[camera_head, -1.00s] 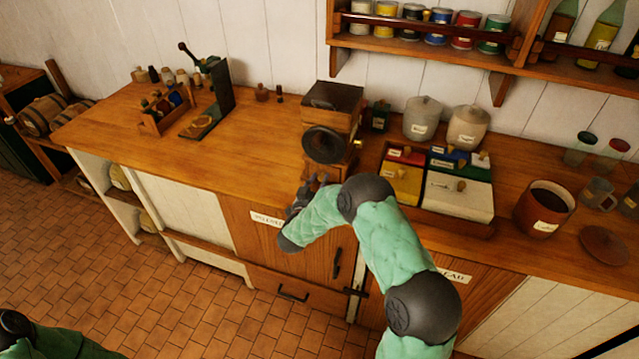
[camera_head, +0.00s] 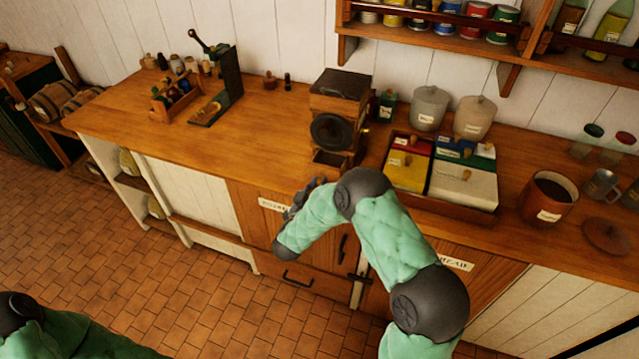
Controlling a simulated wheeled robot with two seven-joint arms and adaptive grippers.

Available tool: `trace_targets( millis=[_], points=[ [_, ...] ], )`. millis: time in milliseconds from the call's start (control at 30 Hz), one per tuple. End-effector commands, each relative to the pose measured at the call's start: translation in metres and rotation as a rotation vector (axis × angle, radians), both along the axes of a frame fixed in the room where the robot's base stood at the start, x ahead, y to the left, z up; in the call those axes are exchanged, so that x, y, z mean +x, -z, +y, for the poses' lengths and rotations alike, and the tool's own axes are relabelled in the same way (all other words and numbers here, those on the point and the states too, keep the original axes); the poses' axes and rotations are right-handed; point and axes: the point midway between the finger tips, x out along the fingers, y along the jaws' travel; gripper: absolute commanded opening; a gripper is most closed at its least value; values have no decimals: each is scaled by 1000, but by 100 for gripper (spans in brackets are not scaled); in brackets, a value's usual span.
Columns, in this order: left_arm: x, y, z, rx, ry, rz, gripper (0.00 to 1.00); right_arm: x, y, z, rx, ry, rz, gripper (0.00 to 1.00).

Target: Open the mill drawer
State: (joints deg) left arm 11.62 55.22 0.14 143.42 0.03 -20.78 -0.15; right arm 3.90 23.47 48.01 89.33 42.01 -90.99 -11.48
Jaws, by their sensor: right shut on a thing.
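The mill (camera_head: 340,98) is a wooden box with a dark round disc on its front, standing on the counter near the wall. The mill drawer (camera_head: 329,158) is at its base and sticks out toward me, its dark inside showing from above. My right gripper (camera_head: 308,190) is in front of the drawer, low over the counter's front edge. It is shut on the drawer's handle, which the fingers and arm hide. My left gripper is out of view; only part of my left arm shows at the lower left.
A box of coloured lidded compartments (camera_head: 440,172) stands right of the mill, with two lidded jars (camera_head: 429,108) behind. A bottle rack (camera_head: 176,98) and a green stand (camera_head: 222,90) are left. The counter (camera_head: 265,135) between is clear.

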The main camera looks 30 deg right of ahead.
Motion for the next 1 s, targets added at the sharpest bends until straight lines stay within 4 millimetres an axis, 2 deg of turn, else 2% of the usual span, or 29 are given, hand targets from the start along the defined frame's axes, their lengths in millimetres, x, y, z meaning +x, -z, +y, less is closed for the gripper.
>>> trace_targets(
  millis=[33,67,133,567,667,1000],
  points=[
    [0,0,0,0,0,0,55,0,2,0,1,-2,5,0],
    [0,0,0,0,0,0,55,0,2,0,1,-2,5,29],
    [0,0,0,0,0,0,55,0,2,0,0,-2,4,48],
    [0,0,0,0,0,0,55,-3,0,5,0,-2,2,48],
    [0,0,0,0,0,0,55,-10,-1,14,-1,-4,-1,48],
    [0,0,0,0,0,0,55,-53,0,65,-1,-6,2,48]
  ],
)
